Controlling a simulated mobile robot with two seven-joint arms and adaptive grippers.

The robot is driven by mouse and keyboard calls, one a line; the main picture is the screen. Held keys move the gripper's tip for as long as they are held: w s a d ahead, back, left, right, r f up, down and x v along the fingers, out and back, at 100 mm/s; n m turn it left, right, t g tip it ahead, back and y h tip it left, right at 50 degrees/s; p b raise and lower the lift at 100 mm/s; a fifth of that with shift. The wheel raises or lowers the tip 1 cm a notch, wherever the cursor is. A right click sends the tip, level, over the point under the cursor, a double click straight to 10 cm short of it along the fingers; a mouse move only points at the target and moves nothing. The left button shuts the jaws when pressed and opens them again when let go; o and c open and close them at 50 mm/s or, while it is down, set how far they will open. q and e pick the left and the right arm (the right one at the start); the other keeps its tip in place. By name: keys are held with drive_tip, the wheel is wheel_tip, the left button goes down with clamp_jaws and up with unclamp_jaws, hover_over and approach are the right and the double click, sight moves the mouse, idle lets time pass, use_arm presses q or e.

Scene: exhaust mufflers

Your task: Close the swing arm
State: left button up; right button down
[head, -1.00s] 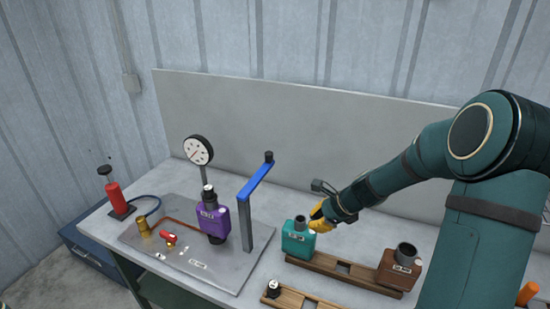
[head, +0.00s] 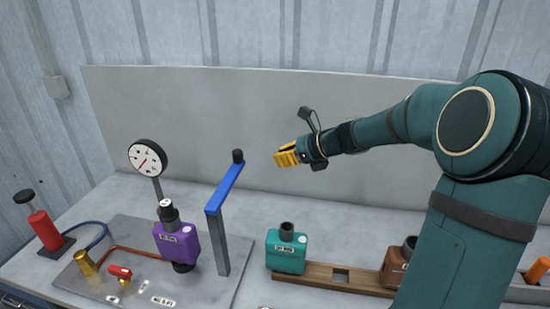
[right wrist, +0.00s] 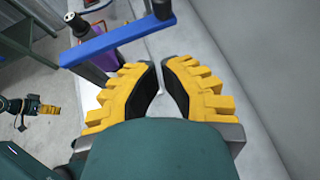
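The swing arm (head: 226,186) is a blue bar on top of a grey post (head: 218,240), with a black knob (head: 238,156) at its far end. It points toward the back panel, away from the purple muffler (head: 176,241), which stands left of the post on the metal plate. My right gripper (head: 287,156) is right of the knob, apart from it and empty. In the right wrist view its yellow fingers (right wrist: 159,68) are nearly together, with the blue bar (right wrist: 115,40) just beyond. My left gripper (right wrist: 47,109) shows small at the left there; its fingers are unclear.
A pressure gauge (head: 148,159) stands behind the purple muffler. A red pump (head: 44,229), brass fitting (head: 86,263) and red valve (head: 120,271) are to the left. A teal muffler (head: 287,250) and brown muffler (head: 397,265) stand on a wooden rack. A grey panel (head: 330,120) closes the back.

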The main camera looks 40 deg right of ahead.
drive_tip(key=b, duration=0.1)
approach(240, 161)
wheel_tip(240, 161, down, 3)
drive_tip(key=w, duration=0.2)
drive_tip(key=w+a, duration=0.2)
drive_tip(key=shift+w+f, duration=0.2)
drive_tip(key=shift+f, duration=0.15)
drive_tip(key=shift+w+a, duration=0.25)
drive_tip(key=shift+w, duration=0.3)
